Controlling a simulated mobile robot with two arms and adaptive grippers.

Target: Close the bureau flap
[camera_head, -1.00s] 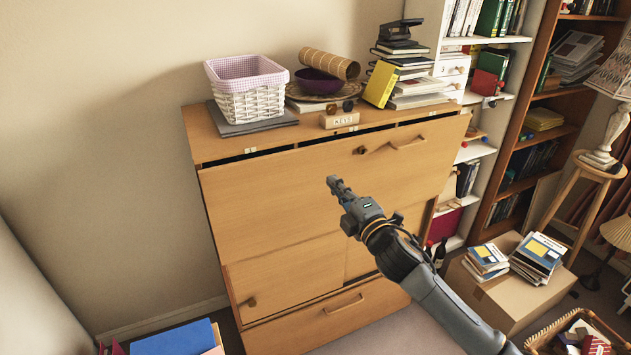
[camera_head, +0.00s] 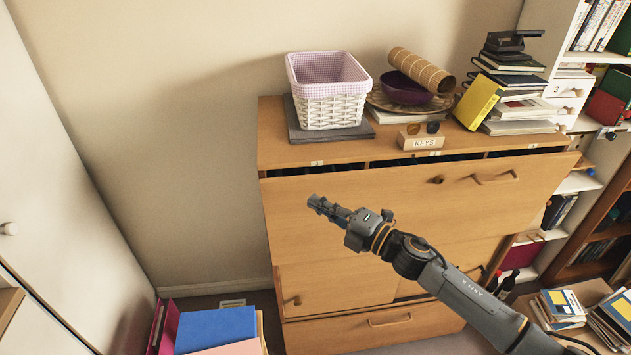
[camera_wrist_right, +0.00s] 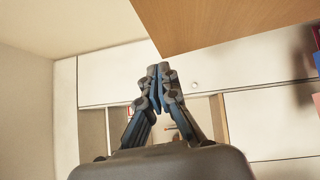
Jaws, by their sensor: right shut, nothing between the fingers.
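The wooden bureau flap (camera_head: 410,205) is raised almost upright. A dark gap shows along its top edge, below the bureau top (camera_head: 277,140). The flap has a round knob and a curved handle at its upper right. My right gripper (camera_head: 314,202) is in front of the flap's left part, fingers pointing left; I cannot tell whether it touches. In the right wrist view its fingers (camera_wrist_right: 159,70) are together and empty. A wooden panel edge (camera_wrist_right: 215,20) shows above them there; I cannot tell which part it is. My left gripper is not in view.
On the bureau top stand a white basket (camera_head: 333,108), a purple bowl (camera_head: 405,90), a KEYS block (camera_head: 421,143) and stacked books (camera_head: 515,105). A blue folder (camera_head: 215,328) is at lower left. A box with books (camera_head: 560,305) stands at right.

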